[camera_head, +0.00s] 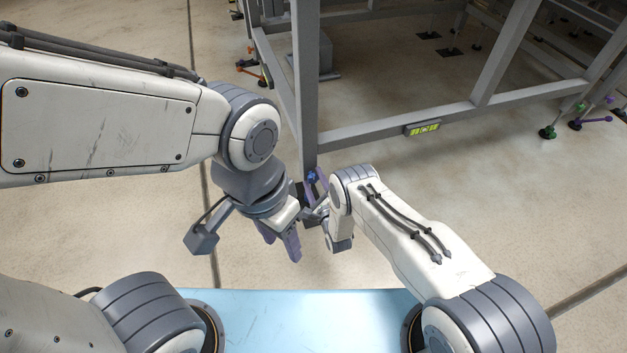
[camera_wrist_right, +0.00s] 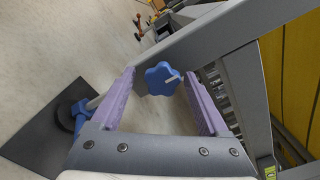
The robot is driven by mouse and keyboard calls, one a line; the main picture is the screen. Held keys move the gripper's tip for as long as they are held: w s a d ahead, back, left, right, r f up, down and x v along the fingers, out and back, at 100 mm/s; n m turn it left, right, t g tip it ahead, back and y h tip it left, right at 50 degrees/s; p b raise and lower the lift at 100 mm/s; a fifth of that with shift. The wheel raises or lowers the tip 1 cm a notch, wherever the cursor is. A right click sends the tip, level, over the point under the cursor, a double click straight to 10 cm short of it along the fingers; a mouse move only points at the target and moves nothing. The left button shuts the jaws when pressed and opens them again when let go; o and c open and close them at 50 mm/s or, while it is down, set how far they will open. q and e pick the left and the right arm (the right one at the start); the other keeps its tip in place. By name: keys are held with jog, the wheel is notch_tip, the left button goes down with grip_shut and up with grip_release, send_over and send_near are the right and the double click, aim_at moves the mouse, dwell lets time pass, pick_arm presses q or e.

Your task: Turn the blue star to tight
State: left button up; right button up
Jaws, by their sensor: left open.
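The blue star (camera_wrist_right: 162,78) is a lobed knob at the metal frame's post. In the right wrist view it appears between the two purple fingertips of my right gripper (camera_wrist_right: 158,74), with gaps on both sides. That gripper is open; I cannot tell how deep the star sits between the fingers. In the head view the star (camera_head: 311,177) is a small blue spot at the foot of the post, beside my right gripper (camera_head: 318,187), partly hidden by my arms. My left gripper (camera_head: 281,240) is open and empty, pointing down, lower and left of the star.
A grey metal frame (camera_head: 365,136) stands ahead, its post (camera_head: 305,90) reaching down beside my grippers. A dark foot plate (camera_wrist_right: 40,125) and a blue fitting (camera_wrist_right: 81,117) lie at left in the wrist view. More frames with coloured knobs (camera_head: 546,132) stand farther back.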

jog(key=shift+r, duration=0.1)
jog(key=shift+s+d+p, duration=0.1)
jog(key=shift+s+p, duration=0.2)
jog(key=p+v, duration=0.4)
jog(key=v, duration=0.6)
